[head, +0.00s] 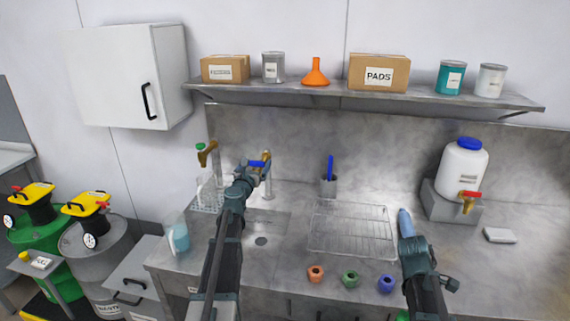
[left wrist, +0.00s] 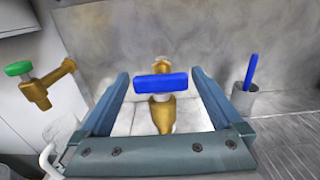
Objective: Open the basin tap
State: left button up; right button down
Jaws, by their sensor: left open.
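The basin tap is brass with a blue lever handle (left wrist: 161,85) lying crosswise on top, and its brass body (left wrist: 163,112) shows below the handle. In the head view the blue handle (head: 257,163) shows just beyond my left gripper (head: 253,168), above the sink basin. In the left wrist view my left gripper (left wrist: 160,92) is open, with one finger on each side of the blue handle; I cannot tell whether they touch it.
A second brass tap with a green knob (head: 201,147) stands to the left. A jug (head: 178,235) is left of the basin. A cup with a blue item (head: 328,186) and a wire rack (head: 352,230) are to the right. A shelf (head: 360,95) runs above.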

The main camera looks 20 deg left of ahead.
pick_arm(q)
jog(key=shift+w, duration=0.35)
jog(key=shift+c, duration=0.2)
jog(key=c, duration=1.2)
